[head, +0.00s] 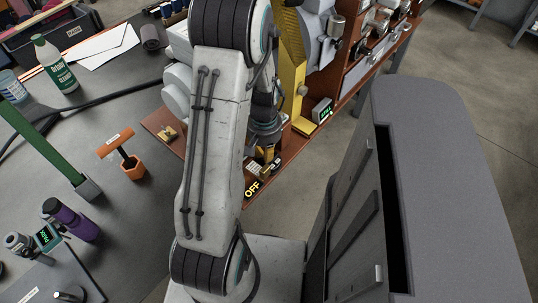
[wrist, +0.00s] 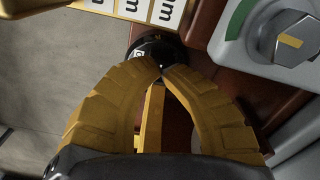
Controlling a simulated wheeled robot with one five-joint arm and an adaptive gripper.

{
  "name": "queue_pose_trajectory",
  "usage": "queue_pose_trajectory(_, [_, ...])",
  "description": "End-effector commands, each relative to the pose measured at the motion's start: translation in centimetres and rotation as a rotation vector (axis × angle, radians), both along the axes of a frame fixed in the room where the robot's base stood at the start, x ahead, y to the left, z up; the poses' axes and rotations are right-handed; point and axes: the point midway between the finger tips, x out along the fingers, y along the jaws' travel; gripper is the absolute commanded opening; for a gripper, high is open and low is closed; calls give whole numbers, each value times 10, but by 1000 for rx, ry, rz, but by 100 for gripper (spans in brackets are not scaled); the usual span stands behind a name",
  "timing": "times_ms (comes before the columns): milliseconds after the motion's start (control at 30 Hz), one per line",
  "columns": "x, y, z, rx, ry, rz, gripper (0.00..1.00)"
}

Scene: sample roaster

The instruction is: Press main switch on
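The label reading OFF (head: 251,188) is lit yellow on the front edge of the brown roaster base in the head view. My gripper (head: 268,158) is close above that edge, just behind the label; the switch itself is hard to make out there. In the wrist view my gripper (wrist: 163,68) has its two yellow fingers curved together with their tips meeting, and nothing shows held in them. A round black part (wrist: 153,47) with a small white mark, possibly the main switch, is right beyond the fingertips. I cannot tell whether they touch it.
A grey knob (wrist: 284,38) with a yellow pointer is at the right of the wrist view. A green-lit display (head: 322,110) stands on the base. An orange-handled tool (head: 116,144), bottles and a green post (head: 40,143) are on the left table. A grey cabinet (head: 440,180) is at right.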

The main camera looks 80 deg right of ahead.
Motion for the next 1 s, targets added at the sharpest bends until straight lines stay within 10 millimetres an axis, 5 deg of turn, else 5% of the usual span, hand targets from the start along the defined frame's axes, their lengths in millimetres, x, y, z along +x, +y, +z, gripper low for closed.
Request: queue_pose_trajectory(1000, [0,0,-14,0,0,0,0])
